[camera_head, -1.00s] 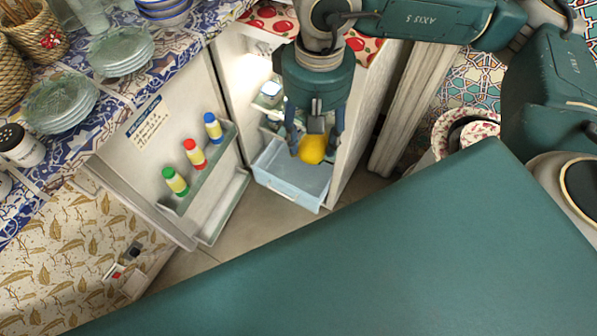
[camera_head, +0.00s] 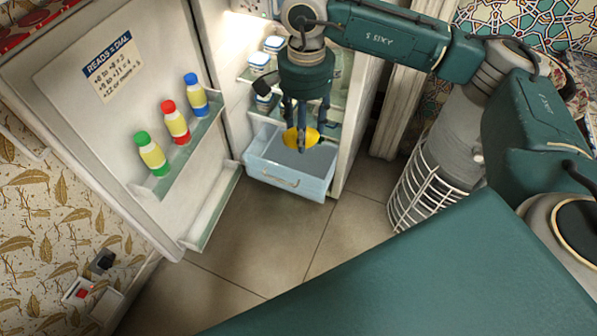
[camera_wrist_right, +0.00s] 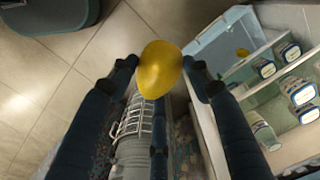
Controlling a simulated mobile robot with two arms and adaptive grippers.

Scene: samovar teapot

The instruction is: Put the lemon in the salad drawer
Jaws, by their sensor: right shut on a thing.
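The yellow lemon (camera_head: 291,138) is between the fingers of my right gripper (camera_head: 302,143), which is shut on it and points down. In the right wrist view the lemon (camera_wrist_right: 160,68) sits between the two fingertips, with floor behind it. The salad drawer (camera_head: 287,180) is a pale blue open-topped bin, pulled out at the bottom of the open fridge. In the head view the lemon overlaps the drawer's opening; its exact height is unclear. The drawer (camera_wrist_right: 218,38) shows at the upper right of the wrist view, beside the lemon. My left gripper is not in view.
The fridge door (camera_head: 115,110) stands open at left, its shelf holding green-, red- and blue-capped bottles (camera_head: 175,122). White jars (camera_head: 261,63) stand on the fridge shelves above the drawer. A white wire rack (camera_head: 425,190) is at right. The tiled floor (camera_head: 270,240) before the drawer is clear.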

